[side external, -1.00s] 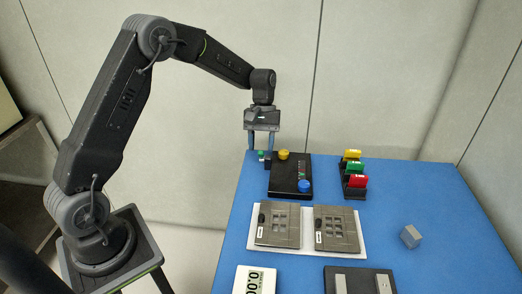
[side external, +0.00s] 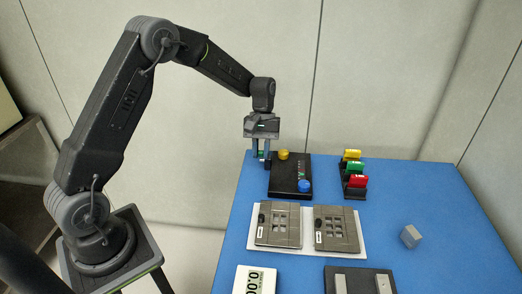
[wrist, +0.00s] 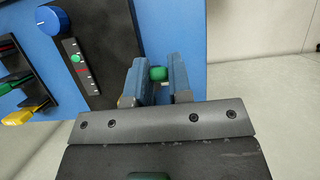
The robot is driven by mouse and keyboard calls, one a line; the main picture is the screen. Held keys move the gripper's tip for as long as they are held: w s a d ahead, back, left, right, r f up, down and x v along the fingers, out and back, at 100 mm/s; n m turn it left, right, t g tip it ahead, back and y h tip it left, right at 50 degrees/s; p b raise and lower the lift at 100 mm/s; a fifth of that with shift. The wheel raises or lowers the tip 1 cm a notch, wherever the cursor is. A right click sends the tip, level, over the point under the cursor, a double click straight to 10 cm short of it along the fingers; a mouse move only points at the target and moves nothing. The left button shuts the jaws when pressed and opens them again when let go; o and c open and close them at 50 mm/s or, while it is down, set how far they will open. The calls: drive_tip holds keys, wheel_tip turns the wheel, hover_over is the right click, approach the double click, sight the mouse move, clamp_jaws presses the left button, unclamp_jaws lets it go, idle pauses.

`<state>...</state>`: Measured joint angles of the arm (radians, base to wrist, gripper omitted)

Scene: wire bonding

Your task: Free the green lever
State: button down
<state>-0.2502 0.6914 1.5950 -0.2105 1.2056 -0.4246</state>
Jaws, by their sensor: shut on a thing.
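The green lever (wrist: 158,73) shows as a small rounded green knob between my fingers in the wrist view. In the side external view the lever (side external: 261,154) is at the left side of a black box (side external: 291,172), mostly covered by the fingers. My gripper (side external: 260,156) points down there, shut on the lever. In the wrist view my gripper (wrist: 164,75) has one blue finger on each side of the knob. The lever's lower part is hidden.
The box carries a yellow knob (side external: 284,154), close to my fingers, and a blue knob (side external: 304,186). A rack with yellow, green and red pieces (side external: 355,180) stands to the right. Two grey plates (side external: 278,225) (side external: 337,230) lie in front. A grey block (side external: 411,236) sits on the blue table.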

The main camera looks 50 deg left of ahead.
drive_tip(key=shift+w+a+r+g+h, duration=0.15)
drive_tip(key=shift+w+a+g+h, duration=0.3)
drive_tip(key=shift+g+h, duration=0.4)
drive_tip(key=shift+w+a+r+g+h, duration=0.15)
drive_tip(key=shift+w+a+g+h, duration=0.3)
drive_tip(key=shift+g+h, duration=0.4)
drive_tip(key=c, duration=1)
unclamp_jaws()
drive_tip(key=shift+c, duration=0.2)
drive_tip(key=v, duration=0.7)
drive_tip(key=shift+r, duration=0.2)
drive_tip(key=shift+w+a, duration=0.15)
